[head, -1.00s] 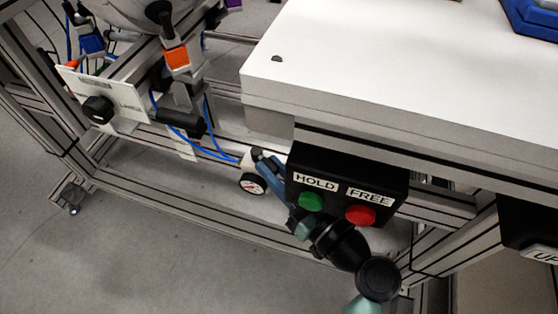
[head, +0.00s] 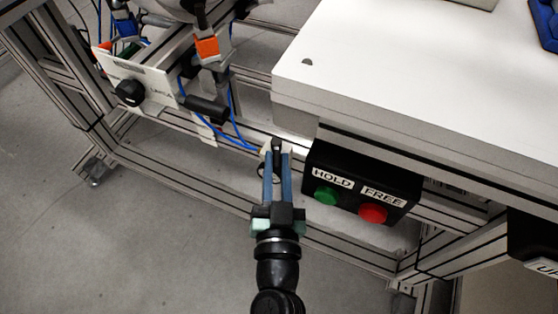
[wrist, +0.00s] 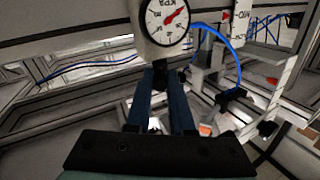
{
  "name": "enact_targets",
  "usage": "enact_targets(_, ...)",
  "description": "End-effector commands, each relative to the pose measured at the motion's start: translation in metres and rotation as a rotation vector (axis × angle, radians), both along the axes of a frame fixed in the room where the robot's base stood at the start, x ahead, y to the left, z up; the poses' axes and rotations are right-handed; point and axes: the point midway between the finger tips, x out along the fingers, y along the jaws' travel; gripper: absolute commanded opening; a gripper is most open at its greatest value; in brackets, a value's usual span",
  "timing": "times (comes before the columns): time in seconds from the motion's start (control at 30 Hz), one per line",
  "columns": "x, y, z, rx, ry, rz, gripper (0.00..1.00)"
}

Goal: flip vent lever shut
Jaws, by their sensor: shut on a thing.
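The vent lever is a small black piece (head: 277,144) at the white valve body beside the HOLD/FREE box in the head view. In the wrist view the black lever (wrist: 160,76) shows between my fingertips, below the round gauge (wrist: 166,18). My gripper (head: 278,155) reaches up from below with its blue fingers on either side of the lever and is shut on it. It also fills the lower middle of the wrist view (wrist: 161,84). In the head view the fingers mostly hide the gauge. The lever's exact angle is hard to tell.
A black box with a green HOLD button (head: 326,194) and a red FREE button (head: 372,213) is just right of my fingers. The white tabletop (head: 420,90) overhangs above. A blue hose (head: 235,135) runs left from the valve. Frame rails lie behind; open floor is at lower left.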

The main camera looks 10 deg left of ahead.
Motion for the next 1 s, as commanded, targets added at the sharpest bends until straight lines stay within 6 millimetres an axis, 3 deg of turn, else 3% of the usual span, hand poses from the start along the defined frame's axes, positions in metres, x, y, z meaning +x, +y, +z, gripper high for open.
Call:
enact_targets(0.4,0.0002,0.0009,-0.0007,0.001,0.001,-0.005,0.0)
enact_targets(0.43,0.0002,0.0009,-0.0007,0.001,0.001,-0.005,0.24)
enact_targets(0.6,0.0003,0.0008,-0.0006,0.0,0.001,-0.005,0.51)
enact_targets(1.0,-0.0075,0.0005,-0.0023,0.001,0.001,-0.004,0.51)
